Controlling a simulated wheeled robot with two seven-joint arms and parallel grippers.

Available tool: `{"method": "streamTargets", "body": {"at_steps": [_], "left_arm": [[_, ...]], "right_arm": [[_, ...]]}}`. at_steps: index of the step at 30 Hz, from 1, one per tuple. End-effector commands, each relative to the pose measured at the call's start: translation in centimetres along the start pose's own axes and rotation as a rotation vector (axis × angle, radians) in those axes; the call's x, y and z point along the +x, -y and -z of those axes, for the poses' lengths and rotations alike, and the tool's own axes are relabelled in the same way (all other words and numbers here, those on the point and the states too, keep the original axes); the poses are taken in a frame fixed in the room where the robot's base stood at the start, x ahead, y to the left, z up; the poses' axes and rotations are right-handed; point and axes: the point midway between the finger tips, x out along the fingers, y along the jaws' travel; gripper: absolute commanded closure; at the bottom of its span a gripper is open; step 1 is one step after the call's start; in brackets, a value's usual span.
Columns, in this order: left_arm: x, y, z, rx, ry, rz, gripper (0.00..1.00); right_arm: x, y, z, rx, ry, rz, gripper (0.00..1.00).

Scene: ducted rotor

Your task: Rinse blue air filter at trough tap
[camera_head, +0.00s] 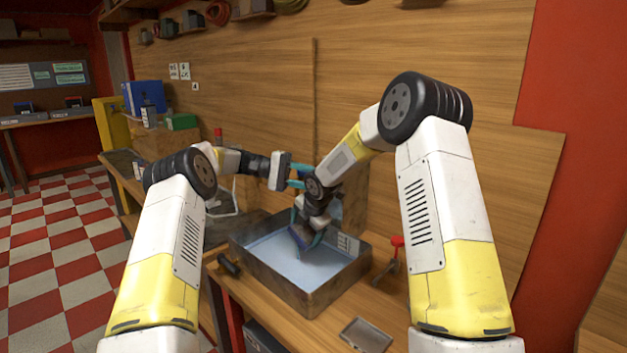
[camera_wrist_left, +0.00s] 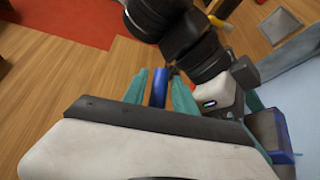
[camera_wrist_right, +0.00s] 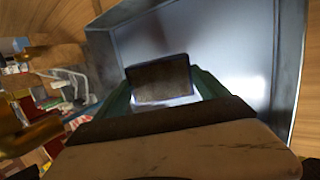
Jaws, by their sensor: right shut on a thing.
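The blue air filter (camera_head: 299,238) is in my right gripper (camera_head: 308,230), tilted over the trough; its lower edge is low in the trough, and I cannot tell if it touches the water. In the right wrist view the filter (camera_wrist_right: 160,80) shows a dark brown face between the teal fingers. The metal trough (camera_head: 308,300) has a pale blue surface inside. My left gripper (camera_head: 297,178) is above the trough's back side. In the left wrist view its teal fingers (camera_wrist_left: 160,88) stand apart around a blue upright piece (camera_wrist_left: 159,86), perhaps the tap's handle. The spout is hidden.
A red-handled fitting (camera_head: 397,243) stands right of the trough. A small metal tray (camera_head: 366,335) lies at the bench front. A black handle-like item (camera_head: 228,265) is left of the trough. The wooden wall (camera_head: 260,75) is close behind. Blue and green boxes stand at back left.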

Motion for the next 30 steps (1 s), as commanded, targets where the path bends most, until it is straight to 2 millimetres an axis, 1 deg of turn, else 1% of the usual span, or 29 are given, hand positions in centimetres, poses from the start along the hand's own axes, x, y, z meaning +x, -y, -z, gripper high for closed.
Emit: {"method": "streamTargets", "body": {"at_steps": [14, 20, 26, 30], "left_arm": [[0.2, -0.1, 0.1, -0.004, -0.027, -0.005, 0.59], [0.8, -0.3, 0.6, -0.020, -0.126, -0.018, 0.59], [1.3, -0.5, 1.4, -0.039, -0.269, -0.036, 0.59], [-1.4, -0.3, 1.0, -0.038, -0.284, -0.040, 0.59]], "right_arm": [[0.0, 0.0, 0.0, 0.000, 0.000, -0.001, 0.59], [0.0, 0.0, 0.0, 0.000, 0.000, -0.001, 0.59], [0.0, 0.0, 0.0, 0.000, 0.000, -0.001, 0.59], [0.0, 0.0, 0.0, 0.000, 0.000, -0.001, 0.59]]}}
